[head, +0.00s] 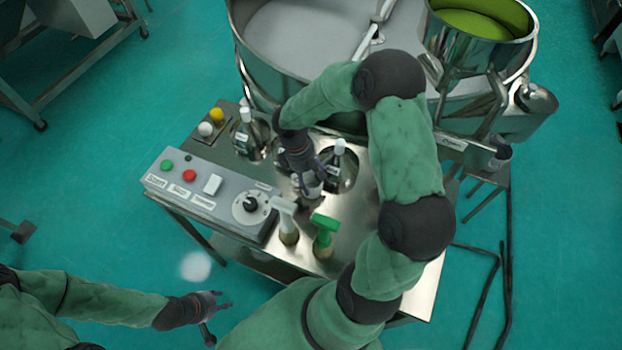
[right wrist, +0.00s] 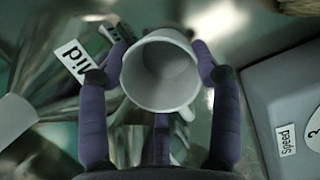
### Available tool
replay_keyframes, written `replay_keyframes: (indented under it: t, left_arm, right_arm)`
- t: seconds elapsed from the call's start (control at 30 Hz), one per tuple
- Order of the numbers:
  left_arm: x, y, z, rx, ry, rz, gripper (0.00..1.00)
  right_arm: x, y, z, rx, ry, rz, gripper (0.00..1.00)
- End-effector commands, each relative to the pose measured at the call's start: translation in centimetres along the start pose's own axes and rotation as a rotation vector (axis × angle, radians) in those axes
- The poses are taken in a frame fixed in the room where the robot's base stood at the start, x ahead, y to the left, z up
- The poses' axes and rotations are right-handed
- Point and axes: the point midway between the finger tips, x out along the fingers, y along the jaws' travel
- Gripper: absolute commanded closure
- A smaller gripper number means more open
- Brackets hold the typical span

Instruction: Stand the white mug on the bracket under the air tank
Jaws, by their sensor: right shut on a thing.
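My right gripper (head: 308,178) is shut on the white mug (right wrist: 160,92), above the metal table. In the right wrist view the mug sits between the fingers, its open mouth facing the camera and its handle at the lower right. In the head view the mug (head: 312,189) is small and partly hidden by the fingers. A silver rounded tank (head: 536,100), apparently the air tank, is at the right side of the machine. Below it is a small dark fitting (head: 498,157); I cannot tell whether it is the bracket. My left gripper (head: 217,312) is open and empty, low at left.
Dark tube legs (head: 490,270) stand at right. Green floor surrounds the table.

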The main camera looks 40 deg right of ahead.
Motion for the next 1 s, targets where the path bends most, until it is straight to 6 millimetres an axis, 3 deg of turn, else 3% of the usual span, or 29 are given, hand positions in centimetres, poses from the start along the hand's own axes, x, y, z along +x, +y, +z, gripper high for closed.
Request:
replay_keyframes:
  t: [0.37,0.4,0.5,0.87,1.0]
  left_arm:
    - [0.2,-0.1,0.0,0.0,0.0,0.0,0.6]
    - [0.2,-0.1,0.0,0.0,0.0,0.0,0.6]
    - [0.2,-0.1,0.0,0.0,0.0,0.0,0.6]
    - [0.1,0.0,0.0,0.0,0.0,0.0,0.6]
    - [-0.2,0.1,0.0,0.0,0.0,0.0,0.6]
  right_arm:
    - [0.4,0.1,-0.2,0.001,0.001,0.001,0.69]
    - [0.5,0.1,-0.2,0.001,0.001,0.001,0.33]
    - [0.4,0.1,-0.1,0.001,0.001,0.001,0.12]
    - [0.2,0.0,-0.1,0.001,0.001,0.001,0.12]
    - [-0.9,0.1,-0.1,0.001,0.003,0.003,0.12]
